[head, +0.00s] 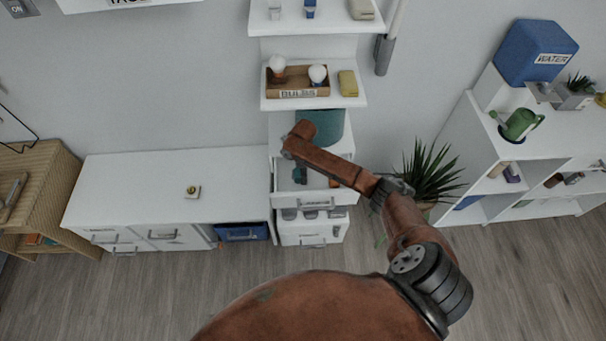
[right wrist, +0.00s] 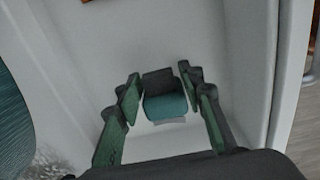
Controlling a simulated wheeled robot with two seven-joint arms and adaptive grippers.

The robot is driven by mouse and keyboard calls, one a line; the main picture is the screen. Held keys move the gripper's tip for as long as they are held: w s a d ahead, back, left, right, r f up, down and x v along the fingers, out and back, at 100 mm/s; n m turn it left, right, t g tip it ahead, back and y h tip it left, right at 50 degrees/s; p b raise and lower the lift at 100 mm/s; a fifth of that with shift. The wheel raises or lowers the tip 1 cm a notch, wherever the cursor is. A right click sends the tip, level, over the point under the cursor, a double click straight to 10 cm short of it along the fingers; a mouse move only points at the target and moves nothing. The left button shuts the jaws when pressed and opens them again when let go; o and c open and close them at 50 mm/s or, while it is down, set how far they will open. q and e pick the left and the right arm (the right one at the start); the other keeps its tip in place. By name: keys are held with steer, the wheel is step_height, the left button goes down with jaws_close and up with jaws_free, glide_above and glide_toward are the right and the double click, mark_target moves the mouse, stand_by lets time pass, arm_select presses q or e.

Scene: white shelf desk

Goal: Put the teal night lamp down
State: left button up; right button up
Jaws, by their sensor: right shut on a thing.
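My right gripper (head: 300,175) reaches down into the open white drawer (head: 318,201) of the middle unit. In the right wrist view, its fingers (right wrist: 164,92) stand on both sides of a small teal thing with a dark grey upper part, which I take to be the teal night lamp (right wrist: 166,107). The gripper is shut on it. The pale drawer floor shows around the lamp; whether the lamp touches it I cannot tell. In the head view my arm hides most of the lamp. My left gripper is not in view.
A large teal round thing (head: 322,126) stands behind the drawer, and teal also shows at the left edge of the right wrist view (right wrist: 14,125). A small orange thing (head: 334,183) lies in the drawer. A bulb box (head: 298,93) sits on the shelf above. The left cabinet top (head: 140,180) is mostly clear.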

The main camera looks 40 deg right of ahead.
steer(key=shift+f, duration=0.15)
steer(key=o, duration=0.9)
step_height(320, 180, up, 12)
steer(key=p, duration=0.3)
